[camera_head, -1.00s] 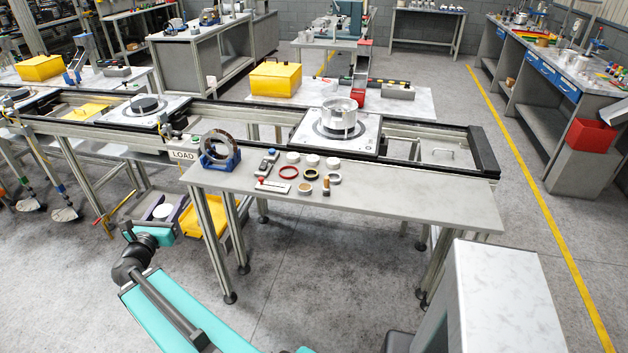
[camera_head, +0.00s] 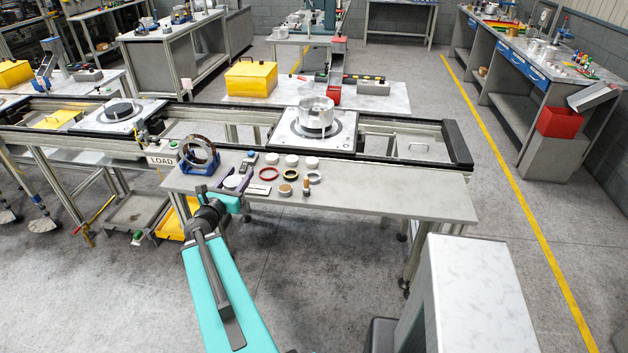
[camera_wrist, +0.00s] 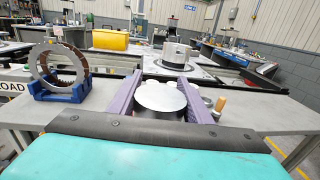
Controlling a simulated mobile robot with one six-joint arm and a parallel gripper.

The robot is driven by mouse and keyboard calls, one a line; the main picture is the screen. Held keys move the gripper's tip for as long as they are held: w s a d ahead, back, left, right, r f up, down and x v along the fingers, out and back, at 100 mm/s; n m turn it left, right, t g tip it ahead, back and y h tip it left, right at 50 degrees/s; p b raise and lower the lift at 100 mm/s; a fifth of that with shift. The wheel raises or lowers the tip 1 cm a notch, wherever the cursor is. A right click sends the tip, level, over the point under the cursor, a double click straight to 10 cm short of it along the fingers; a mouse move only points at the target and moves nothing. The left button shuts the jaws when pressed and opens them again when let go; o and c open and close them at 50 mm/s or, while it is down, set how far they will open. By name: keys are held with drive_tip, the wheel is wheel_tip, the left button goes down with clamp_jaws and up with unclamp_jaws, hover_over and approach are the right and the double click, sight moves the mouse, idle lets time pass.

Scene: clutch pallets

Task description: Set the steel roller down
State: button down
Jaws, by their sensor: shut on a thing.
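The steel roller (camera_wrist: 160,97) shows its round, pale flat end between the two purple fingers of my gripper (camera_wrist: 161,80) in the wrist view. My gripper is shut on its sides. In the head view my gripper (camera_head: 231,182) and the roller (camera_head: 231,181) are at the front left part of the grey bench (camera_head: 400,193), left of the small parts. I cannot tell whether the roller's underside touches the bench top; its lower body is hidden.
A blue stand (camera_head: 199,168) with a dark ring is left of my gripper. Rings, white caps and a wooden peg (camera_head: 306,187) lie to its right. The bench's right half is clear. Behind runs a conveyor with a pallet (camera_head: 285,136) bearing a metal drum (camera_head: 315,113).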

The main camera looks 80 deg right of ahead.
drive_tip(key=s+d+r+m+g+p, duration=0.1)
drive_tip(key=s+d, duration=0.3)
drive_tip(key=s, duration=0.9)
drive_tip(key=s+d+m+g+y+p, duration=0.1)
drive_tip(key=s+d+g, duration=0.3)
drive_tip(key=s, duration=1)
drive_tip(key=shift+d+r+m+p, duration=0.35)
drive_tip(key=shift+d+m+p, duration=0.05)
drive_tip(key=shift+m+p, duration=0.25)
drive_tip(key=shift+f+b, duration=0.1)
drive_tip(key=shift+b, duration=0.2)
